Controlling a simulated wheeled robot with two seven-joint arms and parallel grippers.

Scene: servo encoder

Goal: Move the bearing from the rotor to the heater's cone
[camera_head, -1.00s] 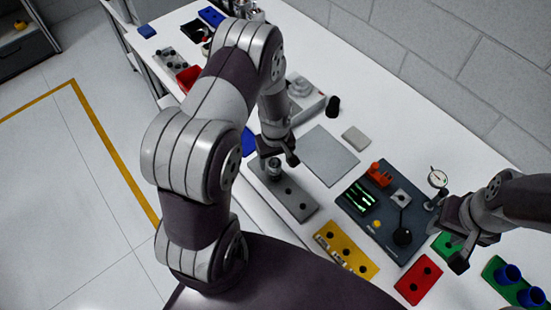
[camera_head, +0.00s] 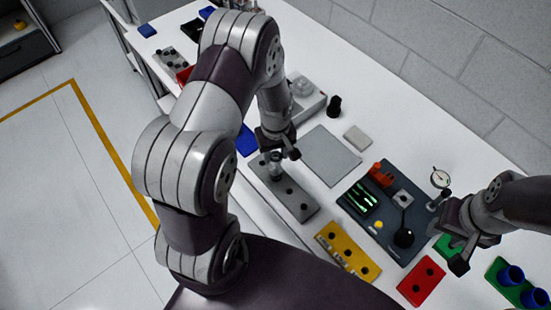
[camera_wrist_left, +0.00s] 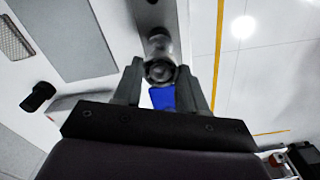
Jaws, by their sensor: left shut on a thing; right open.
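The rotor (camera_head: 276,163) is a small metal cylinder standing upright on the grey block with holes (camera_head: 297,200). My left gripper (camera_head: 279,145) is right above it. In the left wrist view the left gripper's fingers (camera_wrist_left: 159,72) are shut on a dark-rimmed ring, the bearing (camera_wrist_left: 160,71). The metal rotor (camera_wrist_left: 158,43) shows just beyond it; whether they still touch is unclear. The heater (camera_head: 308,103) is a pale box behind my left arm with a round top, where the cone is hard to make out. My right gripper (camera_head: 450,235) is open and empty at the right.
A grey flat plate (camera_head: 331,155) lies right of the left gripper. A black cylinder (camera_head: 334,106) stands by the heater. A dark board with parts (camera_head: 377,225), a yellow block (camera_head: 347,250) and a red block (camera_head: 421,281) lie farther right. A dial gauge (camera_head: 440,178) stands near my right gripper.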

